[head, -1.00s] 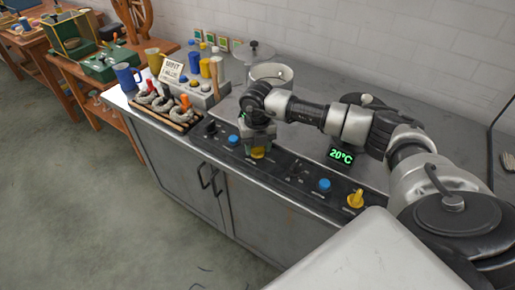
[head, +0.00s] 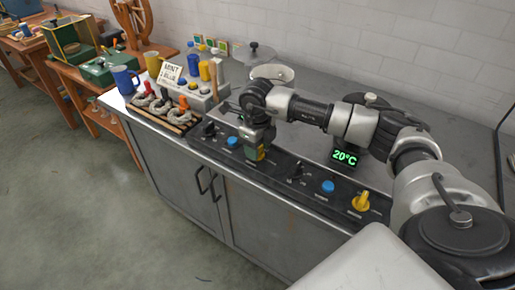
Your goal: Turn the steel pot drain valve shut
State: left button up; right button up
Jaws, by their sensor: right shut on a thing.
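The steel pot (head: 272,73) stands open at the back of the counter, partly hidden behind my right arm. My right gripper (head: 260,150) points down at the black control strip (head: 278,166) on the counter's front edge. It is shut on a yellow valve handle (head: 261,153), which shows only in part between and beside the fingers. A second yellow valve handle (head: 361,201) sits free at the right end of the strip. My left gripper is out of view.
Blue knobs (head: 328,187) and black knobs (head: 297,170) line the strip. A 20°C display (head: 345,158) stands behind it. At left are a rack of grey skeins (head: 165,112), a blue mug (head: 124,79) and a sign (head: 171,72).

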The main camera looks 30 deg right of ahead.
jog(key=shift+r, duration=0.1)
dwell(0.3)
jog(key=o, duration=0.9)
notch_tip(320, 180, up, 11)
jog(key=shift+f+b, duration=0.1)
jog(key=shift+b, duration=0.3)
